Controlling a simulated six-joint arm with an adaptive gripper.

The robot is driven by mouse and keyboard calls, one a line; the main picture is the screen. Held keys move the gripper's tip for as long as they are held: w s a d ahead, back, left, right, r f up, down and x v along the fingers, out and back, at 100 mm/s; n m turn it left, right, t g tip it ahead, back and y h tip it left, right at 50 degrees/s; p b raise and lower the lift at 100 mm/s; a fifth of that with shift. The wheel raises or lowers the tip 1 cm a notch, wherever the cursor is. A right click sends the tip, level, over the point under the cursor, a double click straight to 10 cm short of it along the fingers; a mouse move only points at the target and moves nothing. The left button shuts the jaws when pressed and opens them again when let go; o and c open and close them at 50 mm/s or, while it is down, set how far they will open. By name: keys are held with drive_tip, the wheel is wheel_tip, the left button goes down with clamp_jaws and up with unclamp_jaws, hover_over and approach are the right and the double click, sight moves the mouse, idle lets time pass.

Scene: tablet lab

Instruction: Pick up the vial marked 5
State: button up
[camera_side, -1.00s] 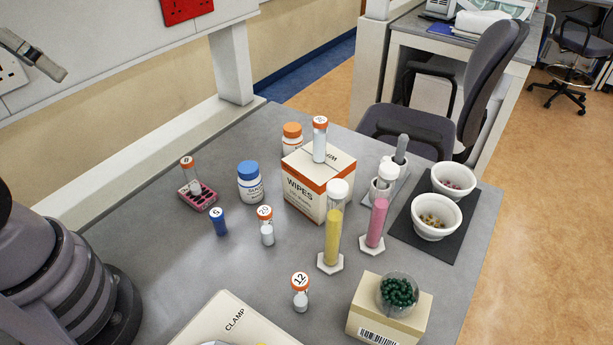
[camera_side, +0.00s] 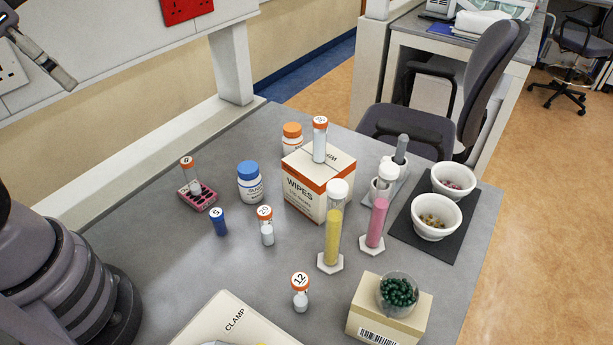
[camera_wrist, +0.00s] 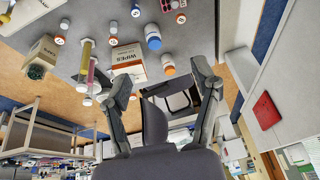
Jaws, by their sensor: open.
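The vial marked 5 (camera_side: 219,222) is small and dark blue, with a white cap top bearing the number. It stands upright on the grey bench, right of the pink rack and left of the vial marked 20. In the wrist view a blue vial (camera_wrist: 135,10) shows at the top edge; its number is too small to read there. My gripper (camera_wrist: 163,82) is open and empty in the wrist view, its two fingers spread wide. In the side view only part of my gripper shows at the upper left, high above the bench and well away from the vial.
A pink rack (camera_side: 207,199) holds an orange-capped vial. A blue-capped bottle (camera_side: 250,187) stands behind the blue vial. The vials marked 20 (camera_side: 267,232) and 12 (camera_side: 300,298) stand nearby. A wipes box (camera_side: 304,190) and tall cylinders stand right. Bench in front of the blue vial is clear.

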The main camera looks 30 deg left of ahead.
drive_tip(key=w+f+m+g+y, duration=0.3)
drive_tip(key=w+f+m+g, duration=0.1)
drive_tip(key=w+f+m, duration=0.15)
drive_tip(key=m+t+y, duration=0.4)
drive_tip(key=m+y, duration=0.4)
drive_tip(key=m, duration=0.6)
hover_over(218, 217)
wheel_tip(218, 217, down, 18)
drive_tip(key=f+m, duration=0.1)
drive_tip(key=f, duration=0.3)
drive_tip(key=f+m+t, duration=0.1)
drive_tip(key=f, duration=0.3)
drive_tip(key=d+f+m+t, duration=0.1)
drive_tip(key=f, duration=0.3)
drive_tip(key=shift+s+m, duration=0.25)
drive_tip(key=shift+s, duration=0.05)
drive_tip(key=shift+w+a+f, duration=0.15)
drive_tip(key=shift+w+a, duration=0.25)
drive_tip(key=shift+a, duration=0.35)
drive_tip(key=shift+w+a+f, duration=0.2)
drive_tip(key=shift+w+a, duration=0.1)
drive_tip(key=shift+a, duration=0.2)
drive_tip(key=c, duration=1.1)
